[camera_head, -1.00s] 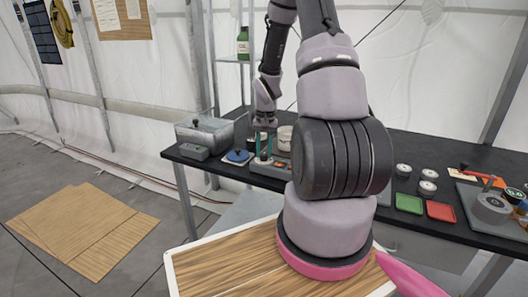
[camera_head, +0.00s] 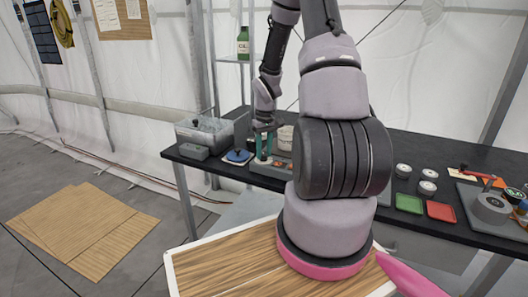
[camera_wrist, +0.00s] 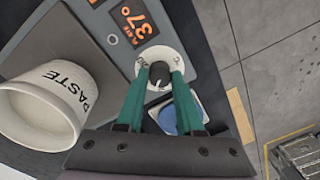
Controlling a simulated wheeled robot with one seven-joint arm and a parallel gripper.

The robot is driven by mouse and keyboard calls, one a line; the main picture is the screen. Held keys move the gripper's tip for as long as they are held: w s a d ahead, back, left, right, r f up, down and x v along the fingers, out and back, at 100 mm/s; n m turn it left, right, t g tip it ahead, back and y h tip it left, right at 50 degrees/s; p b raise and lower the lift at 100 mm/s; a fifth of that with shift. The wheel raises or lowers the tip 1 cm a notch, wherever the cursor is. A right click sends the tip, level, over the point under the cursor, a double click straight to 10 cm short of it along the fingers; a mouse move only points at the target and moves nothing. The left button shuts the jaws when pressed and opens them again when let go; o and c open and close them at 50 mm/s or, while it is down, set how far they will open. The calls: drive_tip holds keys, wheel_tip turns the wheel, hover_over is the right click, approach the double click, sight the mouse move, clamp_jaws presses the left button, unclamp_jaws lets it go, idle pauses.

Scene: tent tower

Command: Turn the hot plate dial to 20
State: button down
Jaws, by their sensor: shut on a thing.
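The hot plate (camera_wrist: 118,62) is a grey unit on the black table; in the head view it is partly hidden behind my arm. Its display (camera_wrist: 135,22) glows orange and seems to read 37 with a degree mark. Below the display is the dial (camera_wrist: 160,72), a dark knob with a light pointer line on a white ring. In the head view my gripper (camera_head: 264,150) points down at the hot plate's front.
A white tub marked PASTE (camera_wrist: 50,105) stands on the hot plate's top. A blue item (camera_head: 237,156) lies left of the hot plate, near a grey box (camera_head: 205,132). Green (camera_head: 409,203) and red (camera_head: 441,210) trays lie to the right.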

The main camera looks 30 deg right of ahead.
drive_tip(key=n, duration=0.4)
drive_tip(key=shift+n, duration=0.4)
idle(0.4)
drive_tip(key=c, duration=0.5)
unclamp_jaws()
drive_tip(key=shift+c, duration=0.2)
drive_tip(key=shift+r, duration=0.1)
wheel_tip(320, 180, up, 11)
drive_tip(key=shift+w+d+f, duration=0.15)
drive_tip(key=shift+f, duration=0.05)
